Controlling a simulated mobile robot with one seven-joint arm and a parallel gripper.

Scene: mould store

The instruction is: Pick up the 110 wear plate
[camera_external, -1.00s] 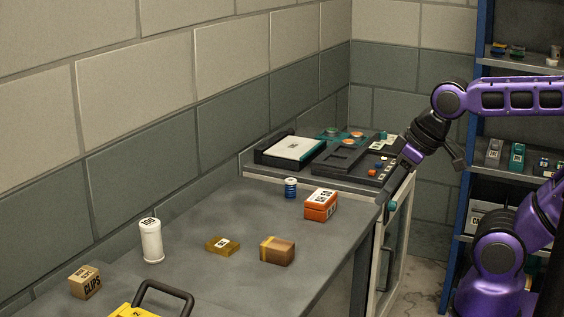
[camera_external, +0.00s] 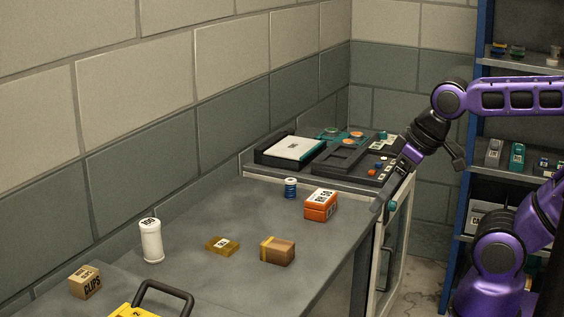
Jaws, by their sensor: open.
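A flat brass-coloured plate (camera_external: 222,245) with a small white label lies on the grey bench top. It looks like the wear plate, but its number is too small to read surely. My gripper (camera_external: 384,205) is at the right edge of the bench, pointing down and to the left. It is open and seems empty, well to the right of the plate and apart from it. The fingertips are small and dark in this view.
A brown box (camera_external: 277,251) stands close right of the plate, a white cylinder (camera_external: 151,241) left. An orange box (camera_external: 320,205) and blue can (camera_external: 290,188) stand behind. A clips box (camera_external: 85,282) and yellow case (camera_external: 135,311) are in front. Bare bench surrounds the plate.

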